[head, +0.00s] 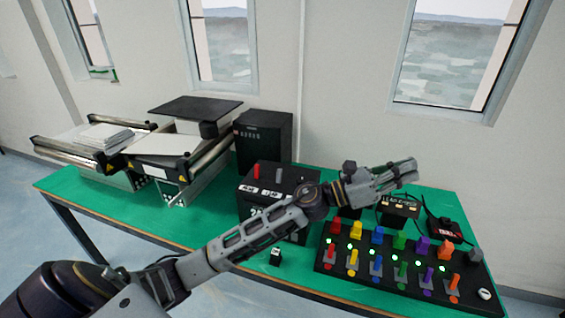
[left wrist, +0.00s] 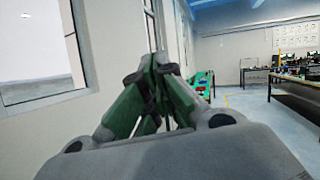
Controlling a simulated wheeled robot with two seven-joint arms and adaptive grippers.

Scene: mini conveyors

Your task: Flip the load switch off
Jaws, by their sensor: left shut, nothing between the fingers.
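A black box (head: 248,207) on the green table has a red switch (head: 256,171) and a grey switch (head: 278,175) on top; its small labels are too blurred to read. A smaller black box (head: 399,209) with a pale label, also not clearly legible, is partly behind my left gripper. I cannot tell which switch is the load switch. My left gripper (head: 410,166) is shut and empty, above and behind the board of coloured switches, pointing right. Its closed fingers show in the left wrist view (left wrist: 160,62). My left forearm hides part of the first box. My right gripper is not in view.
A black board (head: 322,263) carries several coloured switches and green lights. A black device with red (head: 446,229) stands right of the small box. Mini conveyors (head: 160,144) and a tall black box (head: 264,140) stand at the left and back. The green table (head: 100,205) is bare at front left.

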